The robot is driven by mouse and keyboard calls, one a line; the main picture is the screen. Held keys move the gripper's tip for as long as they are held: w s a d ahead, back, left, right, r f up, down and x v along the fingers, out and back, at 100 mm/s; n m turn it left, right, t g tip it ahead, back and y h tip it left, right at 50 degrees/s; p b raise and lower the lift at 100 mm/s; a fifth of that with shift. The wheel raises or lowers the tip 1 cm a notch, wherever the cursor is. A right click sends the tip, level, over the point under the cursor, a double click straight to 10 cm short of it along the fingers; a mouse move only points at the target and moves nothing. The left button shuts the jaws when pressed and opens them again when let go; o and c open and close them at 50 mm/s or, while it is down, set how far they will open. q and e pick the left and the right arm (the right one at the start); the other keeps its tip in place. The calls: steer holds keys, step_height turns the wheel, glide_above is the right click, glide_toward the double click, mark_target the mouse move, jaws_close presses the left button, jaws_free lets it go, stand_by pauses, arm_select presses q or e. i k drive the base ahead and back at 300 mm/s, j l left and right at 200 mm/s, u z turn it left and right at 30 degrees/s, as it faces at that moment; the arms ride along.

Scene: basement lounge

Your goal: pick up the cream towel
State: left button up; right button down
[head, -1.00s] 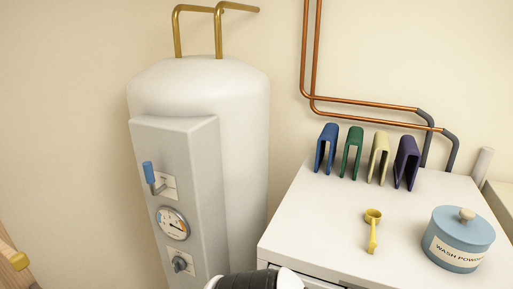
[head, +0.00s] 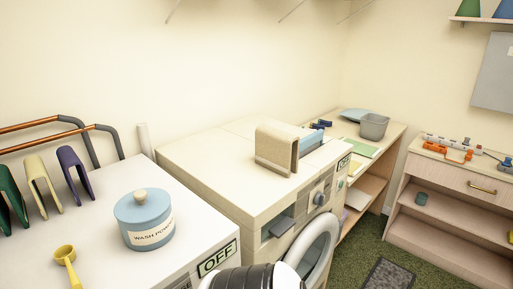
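A cream-beige folded cloth (head: 276,150), which looks like the cream towel, stands like an upside-down U on top of the cream machine (head: 200,165) in the middle of the head view. It rests near the front edge of that top. A smaller pale-yellow upside-down U piece (head: 42,185) stands on the white machine top at the left, between a green one (head: 10,200) and a purple one (head: 74,178). Neither of my grippers shows; only a black-and-white part, likely of my arm, shows at the bottom edge.
A blue wash powder tub (head: 145,220) and a yellow scoop (head: 66,262) sit on the white top. A light-blue item (head: 312,140) is beside the cloth. A round door (head: 318,245) stands open below. Shelves with a grey bin (head: 374,126) lie further right.

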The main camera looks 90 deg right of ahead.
mark_target(277, 150)
steer(key=z, duration=2.9)
steer(key=i+l, duration=0.1)
steer(key=l, duration=0.25)
steer(key=i+l, duration=0.1)
steer(key=l, duration=0.25)
steer(key=i+l, duration=0.1)
steer(key=l, duration=0.3)
